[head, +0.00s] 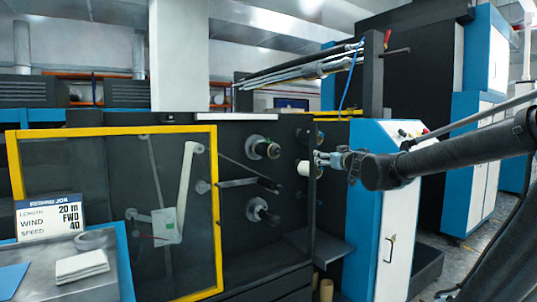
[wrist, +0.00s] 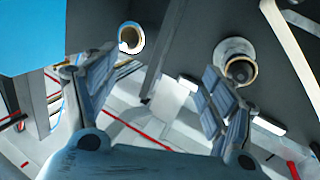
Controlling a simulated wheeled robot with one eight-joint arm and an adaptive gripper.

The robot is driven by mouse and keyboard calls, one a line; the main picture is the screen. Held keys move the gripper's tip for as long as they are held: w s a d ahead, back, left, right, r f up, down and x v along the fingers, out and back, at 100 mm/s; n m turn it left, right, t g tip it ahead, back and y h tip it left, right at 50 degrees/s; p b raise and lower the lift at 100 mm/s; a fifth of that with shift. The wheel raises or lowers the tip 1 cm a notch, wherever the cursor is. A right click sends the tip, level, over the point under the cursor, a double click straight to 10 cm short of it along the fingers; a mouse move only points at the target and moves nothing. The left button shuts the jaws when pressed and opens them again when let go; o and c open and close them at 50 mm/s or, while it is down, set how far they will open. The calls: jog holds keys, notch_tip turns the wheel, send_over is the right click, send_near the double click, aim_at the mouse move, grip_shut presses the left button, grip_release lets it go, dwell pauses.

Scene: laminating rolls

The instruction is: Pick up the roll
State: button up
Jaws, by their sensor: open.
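A small white roll (head: 303,168) sits on the dark machine face in the head view, just left of a dark upright panel edge. My gripper (head: 319,158) is close to it on the right, with the panel edge between them in the picture. In the wrist view a white roll with a tan core (wrist: 131,38) shows near the left fingertip. A second white, tan-cored piece on a spindle (wrist: 235,62) is beyond the right finger. My gripper (wrist: 160,64) is open with nothing between its fingers. Whether the fingers touch the roll cannot be told.
Two more spindles (head: 263,148) (head: 257,210) stick out of the machine face. A yellow-framed clear guard (head: 214,215) stands at left. A blue and white cabinet (head: 368,215) is right of the panel. A metal bench (head: 118,275) holds a tape ring (head: 92,240) and folded cloth (head: 80,266).

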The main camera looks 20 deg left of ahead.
aim_at(278, 150)
jog(key=s+a+r+n+g+y, duration=0.1)
jog(key=s+a+n+g+y, duration=0.15)
jog(key=a, duration=0.45)
jog(key=s+a+n+g+y, duration=0.1)
jog(key=a+n+g+y, duration=0.15)
jog(key=a, duration=0.45)
jog(key=shift+t, duration=0.4)
jog(key=x, duration=1)
jog(key=shift+w+r, duration=0.15)
jog(key=shift+w, duration=0.15)
jog(key=shift+x, duration=3.25)
jog(key=shift+s+a+r, duration=0.15)
jog(key=shift+s, duration=0.05)
jog(key=shift+c, duration=0.6)
jog(key=c, duration=1)
